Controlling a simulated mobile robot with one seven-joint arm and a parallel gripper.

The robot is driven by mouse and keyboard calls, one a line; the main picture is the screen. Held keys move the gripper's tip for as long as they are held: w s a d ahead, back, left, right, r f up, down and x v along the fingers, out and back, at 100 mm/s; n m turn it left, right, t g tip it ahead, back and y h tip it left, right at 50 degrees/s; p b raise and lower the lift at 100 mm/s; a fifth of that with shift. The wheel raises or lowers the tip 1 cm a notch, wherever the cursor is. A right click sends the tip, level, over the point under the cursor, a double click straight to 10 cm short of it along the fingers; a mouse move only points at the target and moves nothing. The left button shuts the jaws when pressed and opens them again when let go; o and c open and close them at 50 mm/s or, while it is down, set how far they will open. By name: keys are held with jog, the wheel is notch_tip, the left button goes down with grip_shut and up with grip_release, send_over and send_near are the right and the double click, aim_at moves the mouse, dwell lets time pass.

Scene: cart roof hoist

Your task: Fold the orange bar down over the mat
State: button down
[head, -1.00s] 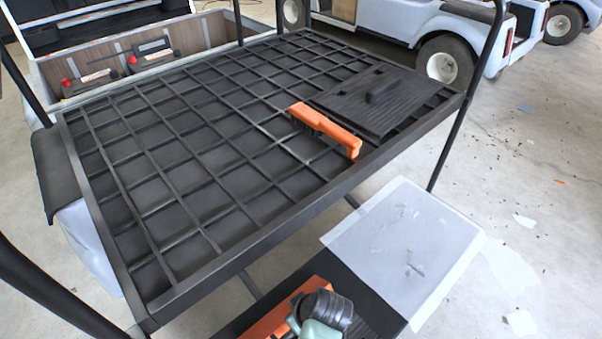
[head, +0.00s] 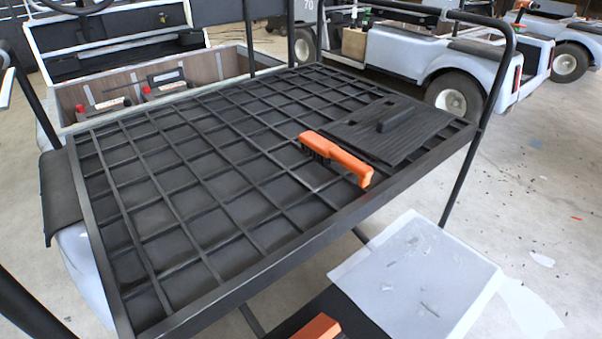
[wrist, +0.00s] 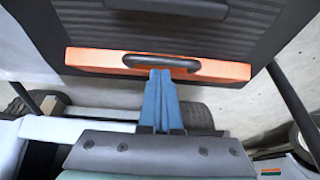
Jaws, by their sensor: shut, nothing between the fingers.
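The orange bar (wrist: 100,61) runs along the near edge of the black ridged mat (wrist: 215,40) in the wrist view. A black loop handle (wrist: 186,66) is fixed on the bar. My gripper (wrist: 162,75) has its blue fingers shut together, tips at the middle of the handle; I cannot tell whether they touch it. Nothing shows between the fingers. In the head view only an end of the orange bar (head: 320,327) shows at the bottom edge, beside part of the black mat (head: 350,310). My gripper is outside the head view.
A black gridded roof rack (head: 200,310) fills the middle of the head view. On it lie an orange-handled brush (head: 340,158) and a black board (head: 415,148) with a block handle. A white sheet (head: 420,275) lies beside the mat. Black posts flank the rack; floor is open at right.

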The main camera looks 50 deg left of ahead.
jog(key=shift+d+f+y+b, duration=0.35)
jog(key=shift+d+f+y, duration=0.05)
jog(key=shift+d+y, duration=0.1)
jog(key=shift+f, duration=0.1)
jog(key=d+f+y+b, duration=0.1)
jog(key=y+b, duration=0.1)
jog(key=d+f+y+b, duration=0.1)
jog(key=f+b, duration=0.1)
jog(key=b, duration=0.1)
jog(key=shift+s+d+f+y, duration=0.15)
jog(key=shift+y, duration=0.25)
jog(key=shift+d+f+b, duration=0.25)
jog(key=shift+f+b, duration=0.15)
jog(key=shift+b, duration=0.15)
